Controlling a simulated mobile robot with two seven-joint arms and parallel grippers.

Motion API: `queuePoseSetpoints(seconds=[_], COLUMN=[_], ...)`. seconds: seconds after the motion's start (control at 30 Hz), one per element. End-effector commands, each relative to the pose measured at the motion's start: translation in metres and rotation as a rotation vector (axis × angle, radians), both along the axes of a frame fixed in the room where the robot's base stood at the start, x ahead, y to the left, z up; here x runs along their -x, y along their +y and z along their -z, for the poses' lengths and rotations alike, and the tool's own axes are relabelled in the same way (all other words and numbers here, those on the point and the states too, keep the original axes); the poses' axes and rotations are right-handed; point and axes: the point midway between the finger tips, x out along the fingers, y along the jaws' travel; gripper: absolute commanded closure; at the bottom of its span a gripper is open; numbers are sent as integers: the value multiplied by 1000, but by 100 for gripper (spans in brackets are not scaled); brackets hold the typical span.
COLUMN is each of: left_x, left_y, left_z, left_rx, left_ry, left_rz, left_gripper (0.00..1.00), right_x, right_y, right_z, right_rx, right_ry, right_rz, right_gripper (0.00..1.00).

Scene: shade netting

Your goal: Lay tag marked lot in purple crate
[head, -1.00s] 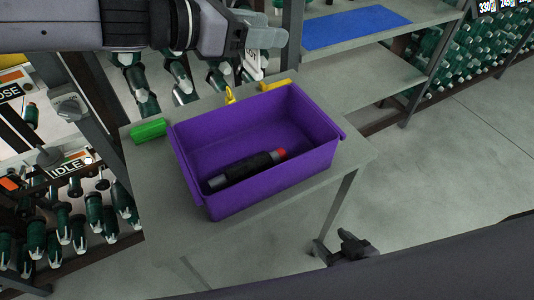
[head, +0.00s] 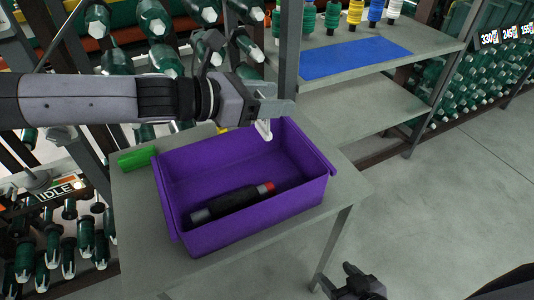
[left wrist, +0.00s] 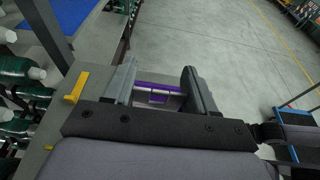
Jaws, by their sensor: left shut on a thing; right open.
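The purple crate (head: 300,195) stands open on a small grey table in the head view. My left gripper (head: 268,112) is over the crate's far side, shut on a small white tag (head: 265,131) that hangs below its fingers. In the left wrist view, the tag shows as a thin pale strip (left wrist: 158,92) between the fingers, with purple around it. Any marking on it is too small to read. My right gripper (head: 345,278) is open and empty at the bottom of the head view, low beside the table.
A dark cylinder with a red end (head: 232,203) lies in the crate. A green block (head: 137,158) is on the table left of the crate. A yellow piece (left wrist: 77,88) is on the table behind it. A shelf with a blue mat (head: 355,46) stands behind; open floor lies right.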

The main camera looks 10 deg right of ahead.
Motion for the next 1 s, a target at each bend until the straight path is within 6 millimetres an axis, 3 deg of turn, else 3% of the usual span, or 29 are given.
queuePoseSetpoints(seconds=[0.03, 0.1, 0.27, 0.47, 0.7, 1.0], left_x=[0, 0, 0, 0, 1, 0], left_y=[0, 0, 0, 0, -1, 0], left_z=[18, 36, 65, 81, 114, 118], left_rx=[1, 1, 1, -1, 1, 0], left_ry=[9, 8, 4, 1, 2, -1], left_rz=[-2, -2, -1, 1, 0, 0], left_gripper=[87, 87, 87, 87, 87, 87], right_x=[0, -1, -2, -3, -3, -4], right_y=[1, 2, 3, 3, 3, 1], right_z=[3, 4, 1, 1, 4, 4], right_rx=[-3, -5, -9, -10, -10, -6], right_ry=[0, 1, -3, -4, -3, -4], right_rz=[0, -1, -2, -2, 0, -3], right_gripper=[38, 38, 38, 38, 38, 38])
